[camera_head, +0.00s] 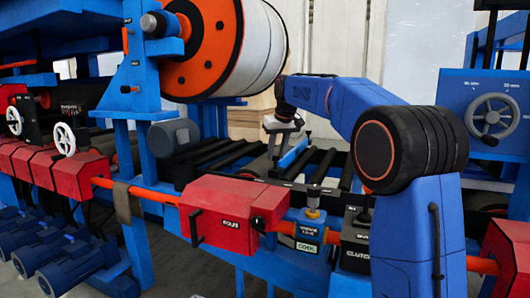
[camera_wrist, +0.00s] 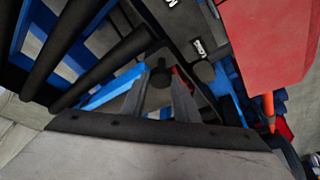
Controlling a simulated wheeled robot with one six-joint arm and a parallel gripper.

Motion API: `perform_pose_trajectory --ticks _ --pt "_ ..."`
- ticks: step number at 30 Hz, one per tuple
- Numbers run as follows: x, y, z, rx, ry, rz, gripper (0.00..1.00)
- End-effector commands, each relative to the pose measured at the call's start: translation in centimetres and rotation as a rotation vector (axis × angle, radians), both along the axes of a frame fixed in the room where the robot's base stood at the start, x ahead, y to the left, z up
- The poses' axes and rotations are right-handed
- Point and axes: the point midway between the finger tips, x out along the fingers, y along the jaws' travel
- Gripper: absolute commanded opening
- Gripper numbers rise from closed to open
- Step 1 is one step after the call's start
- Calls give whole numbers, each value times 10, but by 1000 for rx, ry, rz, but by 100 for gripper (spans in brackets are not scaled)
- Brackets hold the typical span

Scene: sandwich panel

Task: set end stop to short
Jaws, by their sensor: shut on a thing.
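The end stop is a blue bar (camera_head: 293,153) lying across the dark rollers, with a dark knob at its near-left end. In the wrist view, the blue bar (camera_wrist: 112,88) runs to the left of my fingers, and the black knob (camera_wrist: 160,76) stands between them. My gripper (camera_head: 273,150) reaches over the roller bed from behind and is shut on this knob; it also shows in the wrist view (camera_wrist: 162,92). A small label (camera_wrist: 200,47) that seems to read LONG sits on the dark rail beside the knob. Another label (camera_wrist: 172,3) is cut off at the top edge.
A red box (camera_head: 240,208) stands in front of the rollers, with a valve (camera_head: 313,198) and a black clutch box (camera_head: 355,240) to its right. A large orange-rimmed roll (camera_head: 212,45) hangs above left. Black rollers (camera_head: 322,166) lie right of the bar.

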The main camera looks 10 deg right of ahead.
Motion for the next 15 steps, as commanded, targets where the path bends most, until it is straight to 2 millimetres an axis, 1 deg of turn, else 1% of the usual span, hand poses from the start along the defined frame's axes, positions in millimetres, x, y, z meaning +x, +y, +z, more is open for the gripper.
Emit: perform_pose_trajectory --ticks 1,5,6,12,15 --pt "-11 -16 0 -2 4 -6 0" --pt "-36 -50 0 -1 3 -7 0" --pt "-44 -61 0 -1 3 -8 0" --pt "-77 -107 -1 -1 3 -6 0" --pt "-90 -124 -1 0 3 -5 0"
